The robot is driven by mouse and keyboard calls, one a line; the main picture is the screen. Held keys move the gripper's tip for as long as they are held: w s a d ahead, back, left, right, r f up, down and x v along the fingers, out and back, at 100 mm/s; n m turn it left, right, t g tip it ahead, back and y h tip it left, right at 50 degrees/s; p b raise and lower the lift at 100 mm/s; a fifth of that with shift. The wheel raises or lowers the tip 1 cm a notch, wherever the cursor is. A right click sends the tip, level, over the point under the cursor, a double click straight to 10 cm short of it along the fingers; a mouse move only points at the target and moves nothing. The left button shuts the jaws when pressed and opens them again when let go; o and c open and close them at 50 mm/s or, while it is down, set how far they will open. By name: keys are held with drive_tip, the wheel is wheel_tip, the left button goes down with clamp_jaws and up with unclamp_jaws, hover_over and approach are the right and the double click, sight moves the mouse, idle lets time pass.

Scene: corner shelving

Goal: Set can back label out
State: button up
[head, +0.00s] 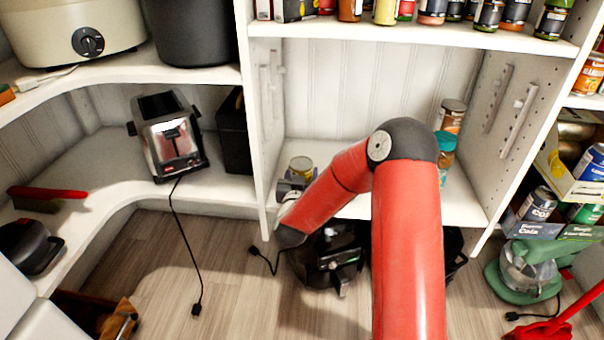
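A small can (301,167) with a yellowish top shows at the left of the middle shelf (350,207), close to the left upright. My gripper (292,186) is right by this can, just below it in the picture. The gripper is small and partly hidden behind my red arm, so I cannot tell whether its fingers hold the can or are only beside it. The can's label cannot be read, and its lower part is hidden.
Jars (445,146) stand at the right of the same shelf, partly behind my arm. The shelf's back middle looks bare. A toaster (168,136) is on the left corner shelf. A black appliance (327,258) sits on the floor below. Canned goods (538,205) fill the right unit.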

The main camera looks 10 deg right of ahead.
drive_tip(key=shift+f+b, duration=0.3)
drive_tip(key=shift+b, duration=0.2)
drive_tip(key=o, duration=1.3)
